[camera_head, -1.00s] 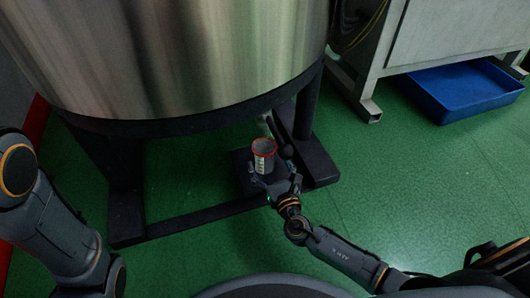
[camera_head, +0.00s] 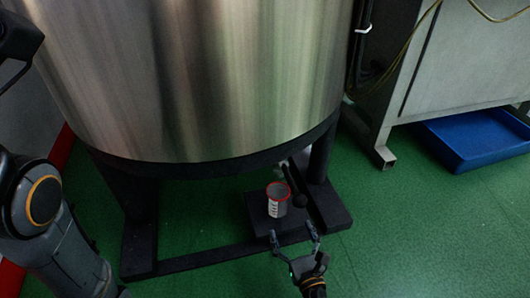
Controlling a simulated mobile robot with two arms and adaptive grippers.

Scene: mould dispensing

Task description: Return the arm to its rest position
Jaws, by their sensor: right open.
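My right gripper (camera_head: 295,240) is open and empty at the bottom of the head view, its fingers pointing up the picture. A grey cup with a red rim and a white label (camera_head: 277,200) stands upright on a small black platform (camera_head: 258,222) under the tank. The gripper is just in front of the cup, apart from it. My left arm (camera_head: 60,235) comes in at the left edge. Its gripper cannot be made out.
A large steel tank (camera_head: 200,80) on a black frame (camera_head: 190,262) fills the upper left. A black-knobbed lever (camera_head: 299,200) is close to the right of the cup. A blue tray (camera_head: 475,138) lies under a grey metal stand (camera_head: 450,60). Green floor is free at right.

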